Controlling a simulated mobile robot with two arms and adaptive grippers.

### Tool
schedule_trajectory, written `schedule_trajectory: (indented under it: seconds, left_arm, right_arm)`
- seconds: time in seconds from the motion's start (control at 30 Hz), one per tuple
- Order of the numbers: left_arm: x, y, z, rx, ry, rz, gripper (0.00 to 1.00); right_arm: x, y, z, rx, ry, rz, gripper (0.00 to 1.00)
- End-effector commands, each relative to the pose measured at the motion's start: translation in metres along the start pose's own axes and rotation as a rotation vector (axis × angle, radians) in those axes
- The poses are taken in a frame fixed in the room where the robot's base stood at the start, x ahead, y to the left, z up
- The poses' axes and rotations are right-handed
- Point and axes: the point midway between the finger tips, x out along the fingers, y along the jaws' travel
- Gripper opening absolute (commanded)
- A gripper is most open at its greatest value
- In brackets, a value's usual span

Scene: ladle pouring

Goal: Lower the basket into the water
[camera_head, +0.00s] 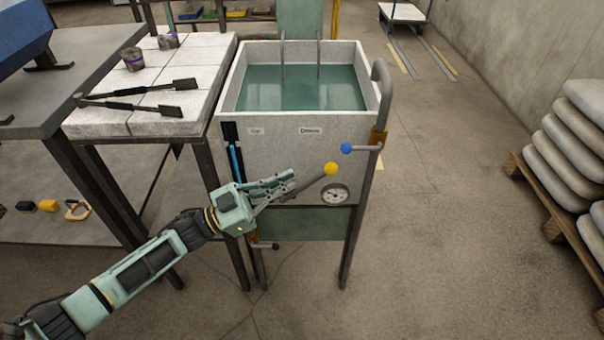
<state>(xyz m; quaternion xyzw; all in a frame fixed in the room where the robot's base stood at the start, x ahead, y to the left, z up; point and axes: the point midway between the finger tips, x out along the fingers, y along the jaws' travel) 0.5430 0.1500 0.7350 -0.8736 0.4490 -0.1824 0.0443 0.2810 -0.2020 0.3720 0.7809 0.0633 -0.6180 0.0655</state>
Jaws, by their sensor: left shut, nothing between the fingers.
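A grey tank (268,140) holds green water (290,88). Two thin upright rods (283,55) stand in the water at the back; no basket can be made out. On the tank's front, a lever with a yellow ball (330,168) slants up to the right, and a blue ball (346,148) sits on a short rod beside the right-hand bent pipe (382,95). My left gripper (287,181) is shut and empty in front of the tank, left of and slightly below the yellow ball. Whether it touches the lever cannot be told. My right gripper is out of view.
A tiled bench (100,118) with black tongs (140,92) and two small cups (132,59) stands left of the tank. A round gauge (336,194) is on the tank's front. Stacked sacks (570,140) on a pallet stand at right; the floor between is clear.

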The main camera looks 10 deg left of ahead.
Motion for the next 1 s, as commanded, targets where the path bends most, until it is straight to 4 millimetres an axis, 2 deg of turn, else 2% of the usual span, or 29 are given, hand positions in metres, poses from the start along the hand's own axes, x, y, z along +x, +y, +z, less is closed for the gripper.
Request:
schedule_trajectory:
  seconds: [0.1,0.3,0.83,1.0]
  left_arm:
    - [-0.019,0.0,0.001,0.001,-0.002,0.0,0.0]
    - [-0.033,0.0,-0.001,0.001,0.001,0.0,0.0]
    - [-0.033,0.0,-0.001,0.001,0.001,-0.002,0.0]
    - [-0.024,0.001,0.008,-0.003,-0.038,-0.077,0.0]
  right_arm:
    - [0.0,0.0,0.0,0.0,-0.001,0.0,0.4]
    - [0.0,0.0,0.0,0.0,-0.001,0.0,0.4]
    - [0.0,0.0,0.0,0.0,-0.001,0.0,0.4]
    - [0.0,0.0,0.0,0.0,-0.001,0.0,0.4]
